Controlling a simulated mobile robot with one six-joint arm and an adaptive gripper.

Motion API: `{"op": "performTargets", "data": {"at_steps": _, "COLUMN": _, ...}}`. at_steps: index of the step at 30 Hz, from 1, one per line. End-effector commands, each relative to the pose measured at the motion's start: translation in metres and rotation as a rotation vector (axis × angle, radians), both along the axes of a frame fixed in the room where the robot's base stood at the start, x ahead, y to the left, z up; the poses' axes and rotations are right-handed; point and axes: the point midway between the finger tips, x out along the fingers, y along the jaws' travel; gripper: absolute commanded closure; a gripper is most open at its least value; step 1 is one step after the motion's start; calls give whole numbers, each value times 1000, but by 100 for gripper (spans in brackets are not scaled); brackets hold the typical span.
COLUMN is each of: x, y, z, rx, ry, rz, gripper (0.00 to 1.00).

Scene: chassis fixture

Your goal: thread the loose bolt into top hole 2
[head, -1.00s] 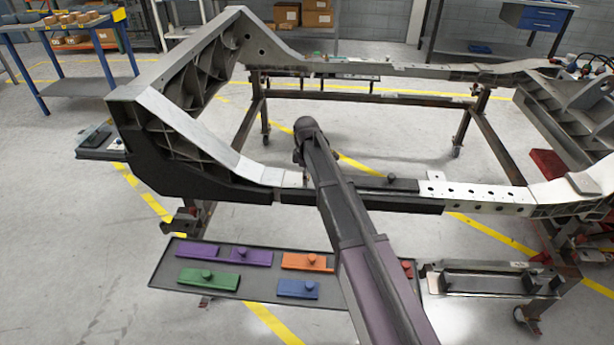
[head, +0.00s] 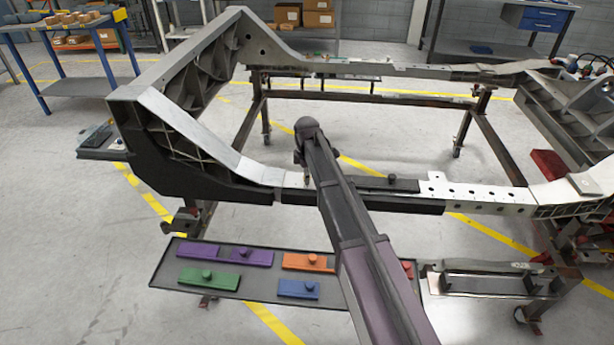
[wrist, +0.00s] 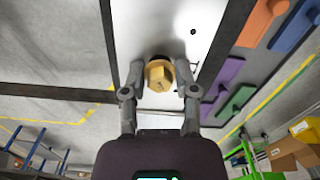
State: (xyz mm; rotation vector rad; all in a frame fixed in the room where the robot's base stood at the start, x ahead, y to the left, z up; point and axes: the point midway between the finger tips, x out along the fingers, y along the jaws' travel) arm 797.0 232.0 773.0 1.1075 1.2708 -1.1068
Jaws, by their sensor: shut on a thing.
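The loose bolt (wrist: 159,75) has a brass-coloured hex head and shows between the two fingers in the wrist view. My gripper (wrist: 159,78) is shut on it, one finger on each side of the head. Behind it is a pale metal plate (wrist: 150,22) of the chassis, with a small dark hole (wrist: 193,31) to the upper right of the bolt. The bolt's shank is hidden behind its head, so I cannot tell whether it is in a hole. In the head view my arm mostly hides the gripper and the bolt, over the near rail (head: 402,205).
A dark tray (head: 165,272) with purple, green, orange and blue blocks lies in front of the near rail. A pale plate with several holes (head: 470,192) is on the rail right of my arm. A metal fixture (head: 490,283) stands at lower right.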

Motion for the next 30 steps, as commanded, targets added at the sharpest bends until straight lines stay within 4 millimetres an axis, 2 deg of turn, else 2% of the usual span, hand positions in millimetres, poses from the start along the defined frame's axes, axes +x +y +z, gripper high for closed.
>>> {"op": "performTargets", "data": {"at_steps": 9, "x": 0, "y": 0, "z": 0, "rx": 0, "ry": 1, "rz": 176, "gripper": 100}}
{"op": "performTargets", "data": {"at_steps": 30, "x": 0, "y": 0, "z": 4, "rx": -1, "ry": 0, "rz": 179, "gripper": 100}}
